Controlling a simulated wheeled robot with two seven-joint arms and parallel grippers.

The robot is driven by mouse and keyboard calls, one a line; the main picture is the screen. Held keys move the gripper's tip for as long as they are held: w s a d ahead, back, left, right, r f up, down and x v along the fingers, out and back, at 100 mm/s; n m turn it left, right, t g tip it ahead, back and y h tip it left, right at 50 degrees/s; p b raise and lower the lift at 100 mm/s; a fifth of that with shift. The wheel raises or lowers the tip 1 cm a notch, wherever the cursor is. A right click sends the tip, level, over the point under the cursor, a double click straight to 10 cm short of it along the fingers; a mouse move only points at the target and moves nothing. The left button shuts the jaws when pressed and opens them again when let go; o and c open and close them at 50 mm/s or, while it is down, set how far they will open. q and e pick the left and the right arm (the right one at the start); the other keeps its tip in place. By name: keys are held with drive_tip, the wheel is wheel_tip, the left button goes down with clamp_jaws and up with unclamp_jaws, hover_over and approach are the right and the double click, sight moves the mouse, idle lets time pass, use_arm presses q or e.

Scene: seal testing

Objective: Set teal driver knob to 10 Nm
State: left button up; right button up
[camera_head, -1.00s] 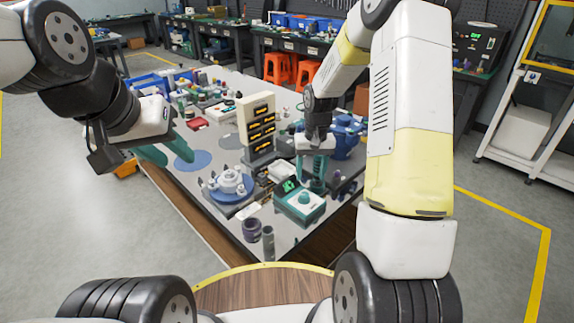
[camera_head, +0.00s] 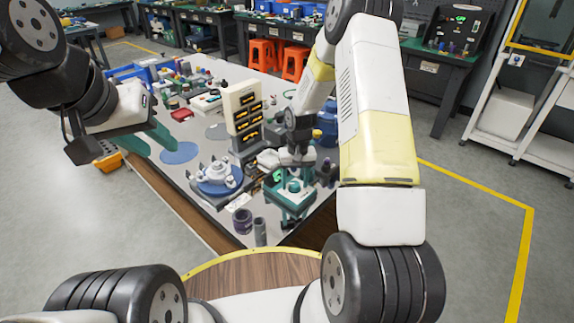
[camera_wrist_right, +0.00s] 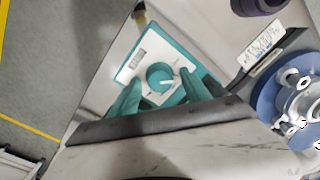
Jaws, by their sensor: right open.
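The teal driver unit (camera_head: 288,203) stands near the front corner of the table, with a white top face. Its round teal knob (camera_wrist_right: 159,76) has a white pointer mark and shows in the right wrist view. My right gripper (camera_head: 295,183) is over the unit, pointing down. In the right wrist view its two teal fingers (camera_wrist_right: 160,98) are spread apart, just short of the knob and on either side of its near edge. The scale's numbers are too small to read. My left gripper (camera_head: 158,146) hangs at the table's left edge, away from the unit, its teal fingers apart and empty.
A white fixture on a blue disc (camera_head: 216,178) stands left of the unit. A purple cup (camera_head: 242,221) and a grey cylinder (camera_head: 260,232) stand at the front edge. A beige rack (camera_head: 241,105) rises behind. Blue mats (camera_head: 179,153) lie at the left.

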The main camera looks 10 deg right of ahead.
drive_tip(key=shift+c, duration=0.2)
clamp_jaws()
drive_tip(key=m, duration=0.4)
drive_tip(key=shift+m, duration=1.9)
drive_tip(key=shift+o, duration=0.2)
unclamp_jaws()
